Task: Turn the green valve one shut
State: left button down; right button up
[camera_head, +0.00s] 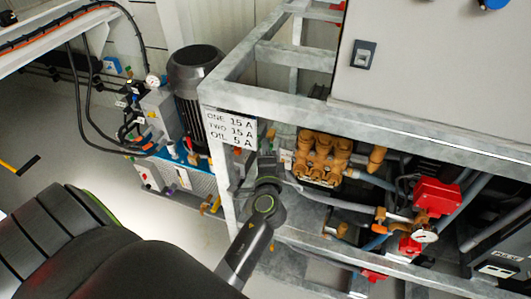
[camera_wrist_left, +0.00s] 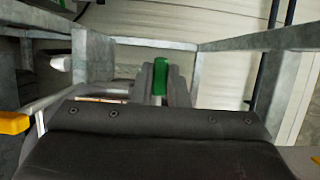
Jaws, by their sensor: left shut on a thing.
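The green valve handle (camera_wrist_left: 159,76) shows in the left wrist view as a small upright green piece, just above the middle. My left gripper (camera_wrist_left: 160,88) is shut on it, with one grey finger on each side. In the head view my left arm comes in from the lower left, and its gripper (camera_head: 243,184) is beside the grey frame post under the label sign. The green handle is hidden there. The valve body and its pipe cannot be made out. My right gripper is in neither view.
A grey metal frame (camera_head: 262,82) surrounds the work area. A brass pump (camera_head: 322,158) and red valve boxes (camera_head: 436,196) sit inside it to the right. A grey cabinet (camera_head: 436,70) overhangs above. A dark motor (camera_head: 194,85) stands to the left.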

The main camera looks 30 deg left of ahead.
pick_arm(q)
jog(key=c, duration=1.4)
grip_release()
jog(key=shift+c, duration=0.2)
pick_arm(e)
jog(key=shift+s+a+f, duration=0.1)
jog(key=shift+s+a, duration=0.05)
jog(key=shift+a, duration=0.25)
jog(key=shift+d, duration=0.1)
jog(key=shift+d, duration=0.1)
